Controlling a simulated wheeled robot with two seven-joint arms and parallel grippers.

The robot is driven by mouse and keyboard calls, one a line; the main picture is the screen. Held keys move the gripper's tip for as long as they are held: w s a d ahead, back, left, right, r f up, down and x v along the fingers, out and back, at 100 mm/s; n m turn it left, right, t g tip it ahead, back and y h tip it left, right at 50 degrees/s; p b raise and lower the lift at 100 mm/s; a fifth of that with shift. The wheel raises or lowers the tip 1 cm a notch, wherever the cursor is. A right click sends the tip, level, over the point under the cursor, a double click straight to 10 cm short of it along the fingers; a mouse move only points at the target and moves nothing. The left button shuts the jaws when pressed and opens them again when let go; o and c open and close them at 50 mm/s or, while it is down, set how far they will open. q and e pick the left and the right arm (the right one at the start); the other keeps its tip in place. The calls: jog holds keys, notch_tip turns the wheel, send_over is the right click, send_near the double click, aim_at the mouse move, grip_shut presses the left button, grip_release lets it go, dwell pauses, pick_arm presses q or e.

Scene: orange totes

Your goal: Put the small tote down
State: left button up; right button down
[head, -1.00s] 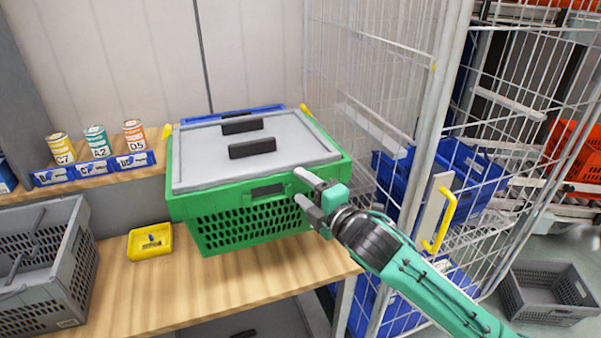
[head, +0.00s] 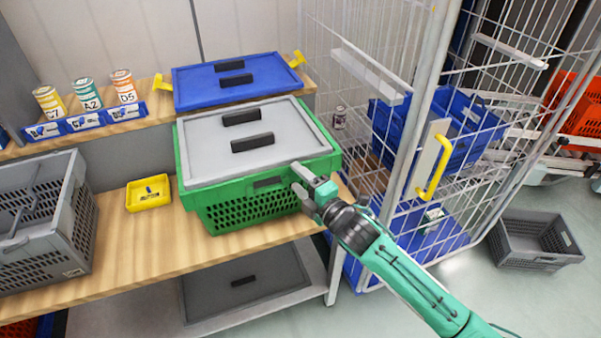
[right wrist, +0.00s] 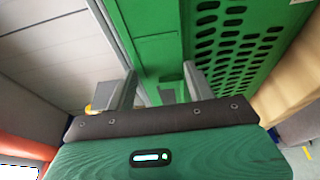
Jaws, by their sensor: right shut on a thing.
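The small green tote (head: 262,206) with slotted sides carries a grey lid (head: 205,150) with dark handles. It is level over the front part of the wooden table (head: 150,262); I cannot tell whether its base touches the wood. In the right wrist view the two fingers (right wrist: 157,88) straddle the green rim (right wrist: 158,52), with the lid on the left and the slotted wall on the right. My left gripper is not in view.
A blue lidded tote (head: 205,87) sits behind on a raised shelf, beside several labelled cans (head: 88,95). A grey crate (head: 50,225) and a small yellow tray (head: 148,194) are left of the green tote. A wire cage (head: 345,120) stands close on the right.

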jog(key=c, duration=0.5)
grip_release()
jog(key=shift+f, duration=0.3)
jog(key=shift+r, duration=0.1)
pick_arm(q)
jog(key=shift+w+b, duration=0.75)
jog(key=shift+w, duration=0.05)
pick_arm(e)
jog(key=v, duration=1.2)
jog(key=shift+r, duration=0.15)
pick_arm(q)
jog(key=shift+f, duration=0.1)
